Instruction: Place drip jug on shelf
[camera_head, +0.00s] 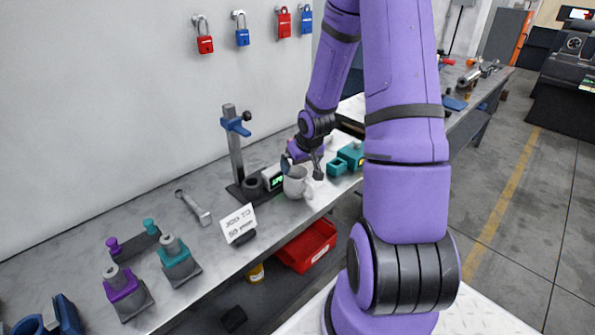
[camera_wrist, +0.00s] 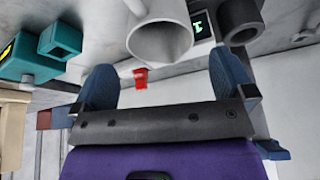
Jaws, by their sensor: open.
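A light grey jug (camera_head: 297,184) with a handle stands upright on the grey workbench (camera_head: 130,210), near its front edge. It also shows in the wrist view (camera_wrist: 158,42), its open mouth turned toward the lower part of the picture and its handle at the upper left. My gripper (camera_head: 303,164) is open right at the jug in the head view. In the wrist view the two blue-padded fingers (camera_wrist: 165,82) are spread apart and empty, with the jug just beyond them. I cannot tell which surface is the shelf.
A small stand with a blue clamp (camera_head: 236,125) and a green-lit display (camera_head: 275,181) are close left of the jug. A teal block (camera_head: 350,158) is close right. A white sign (camera_head: 239,223) stands further left. A red bin (camera_head: 307,245) is below the bench.

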